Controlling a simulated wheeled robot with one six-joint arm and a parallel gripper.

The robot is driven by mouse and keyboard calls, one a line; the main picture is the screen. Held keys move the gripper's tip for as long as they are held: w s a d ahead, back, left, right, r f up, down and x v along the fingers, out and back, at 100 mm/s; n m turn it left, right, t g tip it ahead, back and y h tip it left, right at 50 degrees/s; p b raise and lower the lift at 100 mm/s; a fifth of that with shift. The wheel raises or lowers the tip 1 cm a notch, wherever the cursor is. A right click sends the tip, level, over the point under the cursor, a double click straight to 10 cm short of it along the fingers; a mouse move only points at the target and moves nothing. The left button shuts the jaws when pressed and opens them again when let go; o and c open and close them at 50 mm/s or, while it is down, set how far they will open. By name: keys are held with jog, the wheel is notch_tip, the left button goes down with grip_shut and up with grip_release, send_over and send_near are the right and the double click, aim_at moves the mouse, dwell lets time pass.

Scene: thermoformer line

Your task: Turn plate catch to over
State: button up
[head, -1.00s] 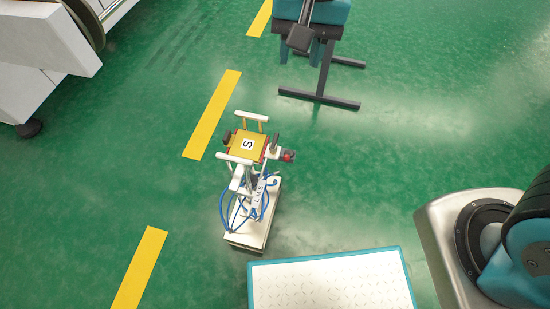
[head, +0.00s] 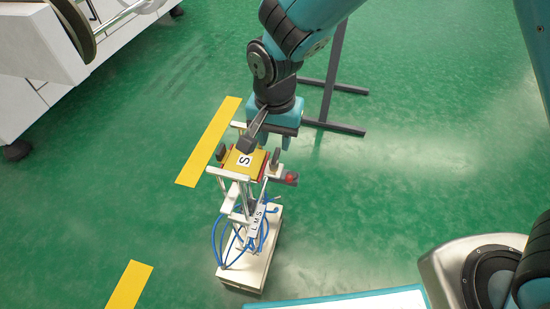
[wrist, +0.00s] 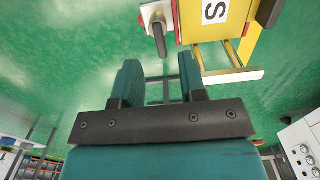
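A small fixture holds a yellow plate marked S (head: 240,161), seen from above. A short dark handle (head: 275,157) stands at the plate's right side, near a red knob (head: 291,179); it seems to be the plate catch. In the wrist view, the dark handle (wrist: 158,38) sits on a pale and red mount left of the yellow plate (wrist: 212,18). My gripper (head: 276,145) hangs close over the plate's far right corner. In the wrist view its two teal fingers (wrist: 161,80) are apart with nothing between them, and the handle is just beyond the tips, apparently untouched.
A second dark knob (head: 221,152) stands at the plate's left. White posts with a crossbar (head: 230,174) rise at the near side. Blue hoses (head: 225,245) loop by the pale base. A dark stand (head: 335,90) is behind my arm. Green floor lies open to the right.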

aim_at(275, 157)
notch_tip(275, 157, down, 5)
jog(key=shift+f+b, duration=0.2)
jog(key=shift+b, duration=0.55)
grip_shut()
